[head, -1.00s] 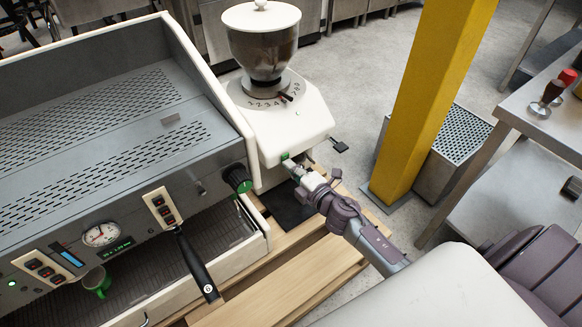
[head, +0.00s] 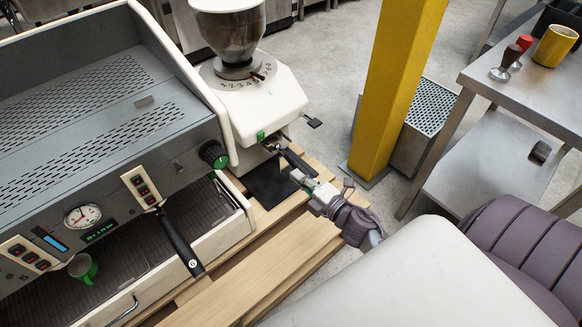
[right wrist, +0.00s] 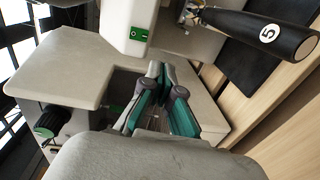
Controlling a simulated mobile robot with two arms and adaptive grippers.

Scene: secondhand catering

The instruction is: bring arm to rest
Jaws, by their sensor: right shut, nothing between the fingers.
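My right gripper (head: 301,180) is in the head view, in front of the cream grinder (head: 255,100). Its fingers (right wrist: 160,88) are closed together and empty in the right wrist view. A black portafilter handle (head: 300,163) sticks out from under the grinder's spout, just beyond the fingertips. In the right wrist view this handle (right wrist: 262,32) bears a "5" and lies apart from the fingers. My left gripper is in neither view.
The espresso machine (head: 95,130) stands left, with another portafilter handle (head: 180,245) jutting forward. A yellow pillar (head: 398,85) and a steel table (head: 525,88) with tampers and a yellow container (head: 555,45) stand right.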

